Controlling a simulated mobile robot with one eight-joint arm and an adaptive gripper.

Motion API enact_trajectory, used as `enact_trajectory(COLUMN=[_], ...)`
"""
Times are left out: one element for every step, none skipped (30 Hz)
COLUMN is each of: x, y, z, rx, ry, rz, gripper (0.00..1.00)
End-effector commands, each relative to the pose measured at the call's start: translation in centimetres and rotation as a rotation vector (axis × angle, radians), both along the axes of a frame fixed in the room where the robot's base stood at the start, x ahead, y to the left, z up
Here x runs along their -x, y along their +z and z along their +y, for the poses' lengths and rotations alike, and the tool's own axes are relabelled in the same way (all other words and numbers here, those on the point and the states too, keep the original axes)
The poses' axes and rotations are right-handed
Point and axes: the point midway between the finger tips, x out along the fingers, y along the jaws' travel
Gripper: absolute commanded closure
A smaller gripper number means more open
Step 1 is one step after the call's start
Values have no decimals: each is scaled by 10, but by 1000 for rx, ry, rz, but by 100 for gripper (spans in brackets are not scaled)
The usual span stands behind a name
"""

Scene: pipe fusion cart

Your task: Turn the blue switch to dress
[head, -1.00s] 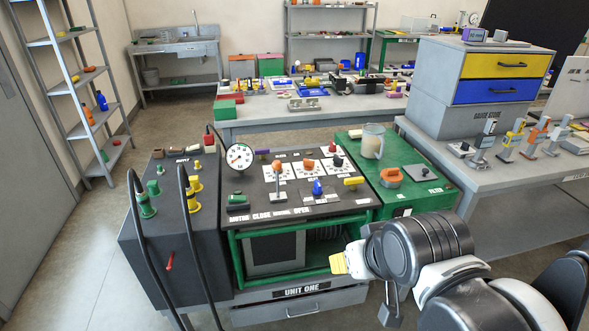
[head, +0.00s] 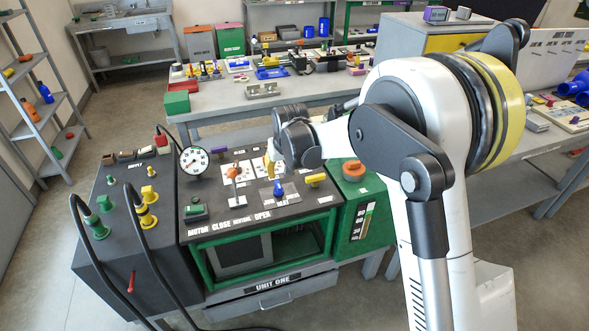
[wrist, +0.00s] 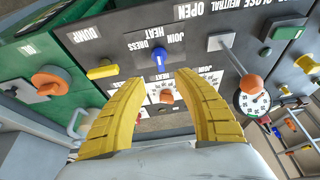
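The blue switch (head: 278,189) is a small upright knob on a grey plate on the dark UNIT ONE panel. It also shows in the wrist view (wrist: 159,60), just beyond my fingertips, with white labels reading DRESS, JOIN and HEAT above it. I cannot tell for sure which label it points at. My gripper (wrist: 157,78) has two yellow fingers that stand apart with the switch in the gap's line of sight and nothing held. In the head view my gripper (head: 269,166) is above and behind the switch, apart from it, and partly hidden by my wrist.
A yellow handle (head: 316,180) lies to the right of the switch, and an orange-topped lever (head: 235,174) to the left. An orange knob (wrist: 166,96) shows between my fingers. A round gauge (head: 193,160) stands at the panel's back left. Black hoses (head: 85,216) arch over the left cabinet.

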Motion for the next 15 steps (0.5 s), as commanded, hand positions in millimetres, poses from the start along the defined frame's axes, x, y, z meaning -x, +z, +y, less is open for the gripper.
enact_trajectory(x=[-4, -6, -7, -9, -10, -11, -12, -13, -16, -18, -20, -23, -25, -27, -30], y=[-6, -10, -14, -17, -20, -23, -27, -30, -36, -42, -47, -55, -61, -67, -75], z=[6, 8, 11, 12, 13, 14, 14, 14, 15, 15, 16, 16, 17, 17, 18], rx=[2, 2, 3, 2, 3, 3, 3, 3, 3, 3, 3, 3, 2, 2, 2], ry=[6, 9, 11, 12, 13, 13, 13, 13, 13, 13, 13, 13, 12, 12, 12], rz=[5, 7, 9, 9, 10, 11, 11, 11, 11, 10, 10, 10, 10, 10, 10], gripper=[64, 64, 64, 64, 64, 64, 64, 64, 64, 64, 64, 64, 64, 64, 64])
